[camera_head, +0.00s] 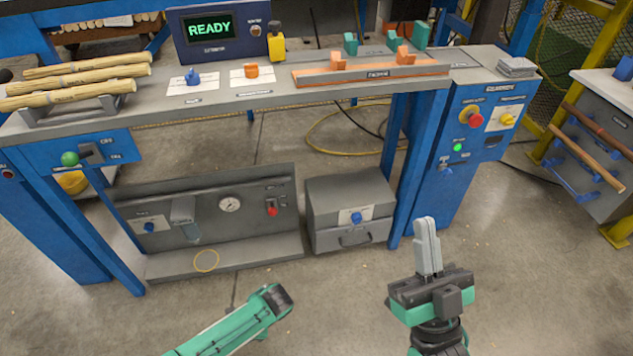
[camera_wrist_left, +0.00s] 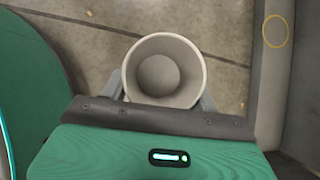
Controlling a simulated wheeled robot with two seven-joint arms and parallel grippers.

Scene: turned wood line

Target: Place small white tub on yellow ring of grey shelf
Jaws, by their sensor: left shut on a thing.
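The small white tub (camera_wrist_left: 164,70) is in the left wrist view, its round open mouth facing the camera. My left gripper (camera_wrist_left: 161,92) is shut on it, with a finger at each side. The tub does not show in the head view, where only part of my left arm is visible. The yellow ring (camera_head: 206,261) lies on the grey shelf (camera_head: 262,248) under the bench. In the left wrist view the ring (camera_wrist_left: 276,31) is at upper right, apart from the tub. My right gripper (camera_head: 427,240) has its fingers together and holds nothing visible.
A grey back panel with a gauge (camera_head: 230,204) rises behind the shelf. A grey drawer box (camera_head: 350,212) stands right of it. The bench top (camera_head: 225,98) overhangs the shelf, with blue legs (camera_head: 404,165) at the sides. The floor in front is clear.

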